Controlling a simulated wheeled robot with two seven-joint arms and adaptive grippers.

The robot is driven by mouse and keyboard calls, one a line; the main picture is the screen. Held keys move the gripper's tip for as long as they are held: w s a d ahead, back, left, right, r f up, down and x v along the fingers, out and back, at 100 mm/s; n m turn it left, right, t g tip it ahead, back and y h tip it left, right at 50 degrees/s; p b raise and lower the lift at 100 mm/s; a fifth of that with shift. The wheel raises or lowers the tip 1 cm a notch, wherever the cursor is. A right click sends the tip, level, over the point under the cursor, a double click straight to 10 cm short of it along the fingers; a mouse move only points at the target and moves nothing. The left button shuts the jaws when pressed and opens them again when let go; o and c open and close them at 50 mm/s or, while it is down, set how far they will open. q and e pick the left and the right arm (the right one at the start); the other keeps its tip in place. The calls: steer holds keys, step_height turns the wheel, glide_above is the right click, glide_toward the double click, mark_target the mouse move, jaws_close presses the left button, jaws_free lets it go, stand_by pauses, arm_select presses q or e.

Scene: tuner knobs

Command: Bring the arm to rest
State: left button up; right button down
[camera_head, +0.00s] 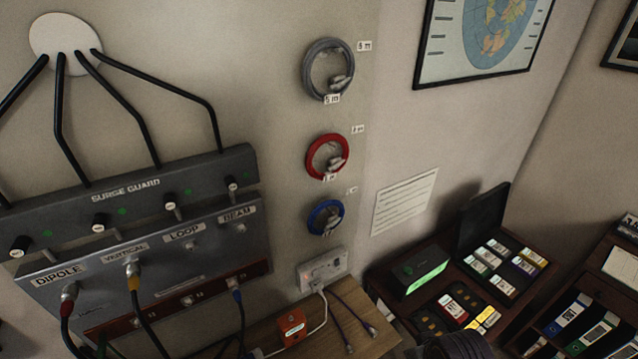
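Neither of my grippers shows clearly in the head view. A dark rounded shape (458,346) is cut off by the bottom edge, and I cannot tell what it is. The grey surge guard box (130,190) is on the wall at the left, with several black knobs along it and small green marks between them. Below it is a grey panel (200,245) labelled DIPOLE, VERTICAL, LOOP and BEAM. Cables are plugged in at DIPOLE (69,291) and VERTICAL (132,267). The LOOP and BEAM sockets have no cable.
Grey (312,66), red (313,160) and blue (314,220) cable coils hang on the wall. An orange box (291,327) sits on the wooden desk (345,343). A device with a green display (427,277) and cards in an open case (483,215) stand at the right.

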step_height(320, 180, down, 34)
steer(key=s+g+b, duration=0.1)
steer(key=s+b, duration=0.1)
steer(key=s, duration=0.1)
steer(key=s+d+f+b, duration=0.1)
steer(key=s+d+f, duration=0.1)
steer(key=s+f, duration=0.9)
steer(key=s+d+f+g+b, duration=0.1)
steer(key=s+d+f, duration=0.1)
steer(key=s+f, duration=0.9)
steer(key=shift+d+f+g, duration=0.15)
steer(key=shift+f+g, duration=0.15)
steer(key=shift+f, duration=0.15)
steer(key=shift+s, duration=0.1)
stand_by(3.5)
